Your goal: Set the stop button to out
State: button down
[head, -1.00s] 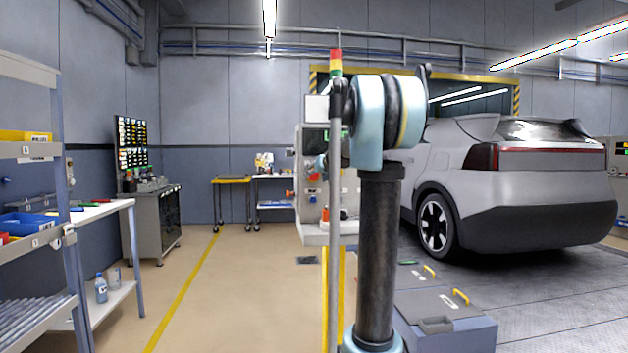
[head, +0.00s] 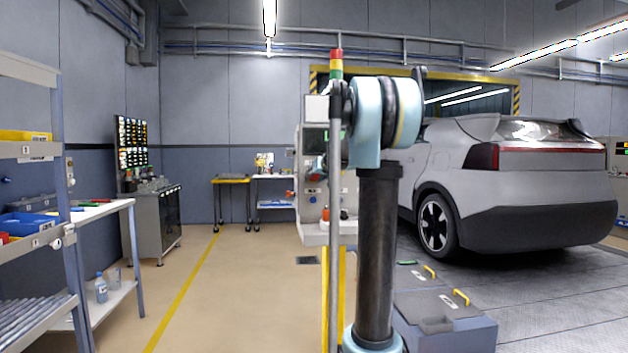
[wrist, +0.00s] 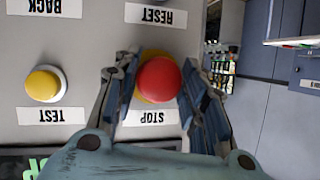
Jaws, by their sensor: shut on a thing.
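The stop button (wrist: 159,82) is a round red knob on a yellow base, on a light grey panel in the wrist view. Its STOP label (wrist: 150,117) reads upside down. My gripper (wrist: 157,66) has one dark finger on each side of the knob and is shut on it. Whether the button is in or out cannot be told from this angle. In the head view the button cannot be made out; my arm and a grey post cover part of the machine (head: 311,236).
A yellow TEST button (wrist: 43,84) sits on the same panel, with BACK and RESET labels near the picture's top edge. A grey car (head: 520,195) stands to the right of the machine. A shelf rack (head: 30,150) and a workbench (head: 130,260) stand at the left. The floor between is clear.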

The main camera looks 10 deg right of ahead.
jog(key=shift+s, duration=0.75)
jog(key=c, duration=1)
grip_release()
jog(key=shift+o, duration=0.2)
jog(key=v, duration=1.2)
jog(key=shift+f, duration=0.1)
